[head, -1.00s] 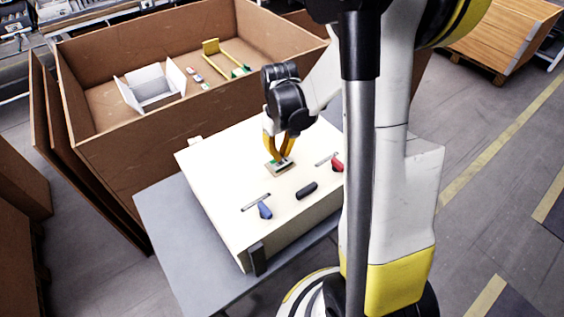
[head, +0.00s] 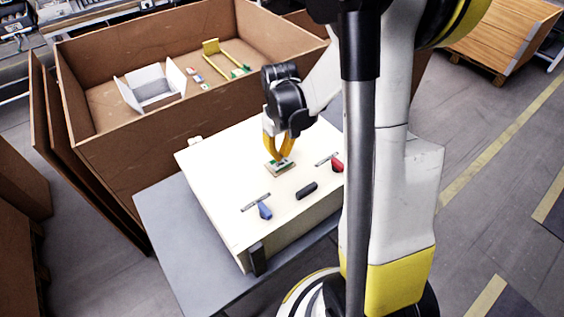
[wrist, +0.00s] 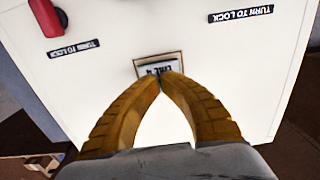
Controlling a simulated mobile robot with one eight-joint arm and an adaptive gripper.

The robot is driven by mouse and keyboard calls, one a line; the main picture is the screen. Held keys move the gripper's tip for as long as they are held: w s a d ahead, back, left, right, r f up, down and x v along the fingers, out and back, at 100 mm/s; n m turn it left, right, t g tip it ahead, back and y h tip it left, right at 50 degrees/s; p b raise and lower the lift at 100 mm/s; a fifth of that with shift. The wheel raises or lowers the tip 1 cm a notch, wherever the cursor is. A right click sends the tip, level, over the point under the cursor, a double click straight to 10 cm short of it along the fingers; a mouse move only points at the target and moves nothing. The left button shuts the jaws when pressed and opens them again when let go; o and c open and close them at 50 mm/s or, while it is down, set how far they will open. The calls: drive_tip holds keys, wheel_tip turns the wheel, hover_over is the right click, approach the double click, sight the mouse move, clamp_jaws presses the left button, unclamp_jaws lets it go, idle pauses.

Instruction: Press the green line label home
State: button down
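The line label (wrist: 157,66) is a small framed plate whose text reads upside down as "LINE 4" in the wrist view. In the head view it shows as a small patch with green (head: 271,168) on top of the cream box (head: 222,181). My gripper (wrist: 165,77) has both yellow fingers meeting at their tips, right at the label's near edge. In the head view my gripper (head: 281,158) points down onto the label. The fingertips hide part of it. I cannot tell whether the label is flush with the surface.
The box top also carries a blue knob (head: 264,211), a red knob (head: 337,166), a black handle (head: 307,190) and "TURN TO LOCK" strips (wrist: 240,13). The box stands on a grey table (head: 175,230). Behind is a large brown crate (head: 115,155) holding a white carton and small parts.

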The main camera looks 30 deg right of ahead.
drive_tip(key=shift+f+b, duration=0.95)
drive_tip(key=shift+f, duration=0.15)
idle(0.3)
drive_tip(key=shift+r, duration=0.1)
idle(0.3)
drive_tip(key=shift+r+p, duration=1.8)
drive_tip(key=shift+r, duration=0.65)
drive_tip(key=shift+a+r, duration=0.25)
drive_tip(key=shift+a, duration=0.05)
drive_tip(key=s+a+r+t+b, duration=0.3)
drive_tip(key=s+a+b, duration=0.1)
drive_tip(key=s+a, duration=0.1)
drive_tip(key=s+a+r+t+b, duration=0.4)
drive_tip(key=s+a, duration=0.1)
drive_tip(key=a, duration=0.2)
drive_tip(key=shift+s+a, duration=0.3)
